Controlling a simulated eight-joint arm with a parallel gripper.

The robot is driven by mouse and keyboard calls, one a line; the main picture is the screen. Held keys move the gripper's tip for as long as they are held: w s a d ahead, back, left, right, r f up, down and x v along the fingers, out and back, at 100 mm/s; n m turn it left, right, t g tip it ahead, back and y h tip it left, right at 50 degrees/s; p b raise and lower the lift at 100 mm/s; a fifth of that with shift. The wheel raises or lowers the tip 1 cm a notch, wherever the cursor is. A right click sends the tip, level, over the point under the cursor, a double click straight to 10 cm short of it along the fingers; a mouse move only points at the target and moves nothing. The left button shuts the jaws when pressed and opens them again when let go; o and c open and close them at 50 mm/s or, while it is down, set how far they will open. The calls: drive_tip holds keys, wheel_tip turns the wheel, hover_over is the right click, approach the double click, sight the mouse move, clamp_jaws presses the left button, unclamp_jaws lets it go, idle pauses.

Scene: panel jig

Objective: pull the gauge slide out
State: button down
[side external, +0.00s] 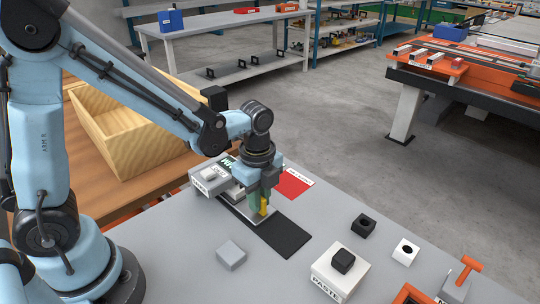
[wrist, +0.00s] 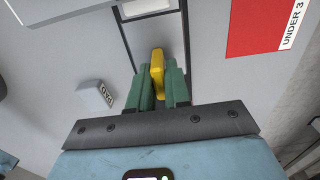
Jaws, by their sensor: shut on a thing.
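The gauge (side external: 212,178) is a grey box with a small display, standing on the bench near the arm. Its slide (side external: 238,211) is a flat silver plate that sticks out from the box towards a black strip (side external: 283,236). The slide also shows in the wrist view (wrist: 170,32) as a grey plate with dark edges. A yellow handle (wrist: 157,68) stands on the slide; in the side view it shows beside the fingers (side external: 264,208). My gripper (wrist: 160,82) is shut on the yellow handle, one green finger on each side. The fingers hide the handle's lower part.
A red labelled patch (side external: 292,185) lies behind the black strip. A loose grey block (side external: 231,255) lies in front. A block labelled PASTE (side external: 338,273) and small black and white blocks (side external: 364,225) stand to the right. A wooden bin (side external: 125,130) is behind the arm.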

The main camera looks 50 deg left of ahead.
drive_tip(key=d, duration=0.9)
drive_tip(key=shift+d, duration=0.4)
drive_tip(key=c, duration=1.2)
unclamp_jaws()
drive_tip(key=shift+c, duration=0.2)
drive_tip(key=shift+o, duration=0.4)
drive_tip(key=shift+r, duration=0.25)
wheel_tip(320, 180, up, 12)
drive_tip(key=shift+f, duration=0.2)
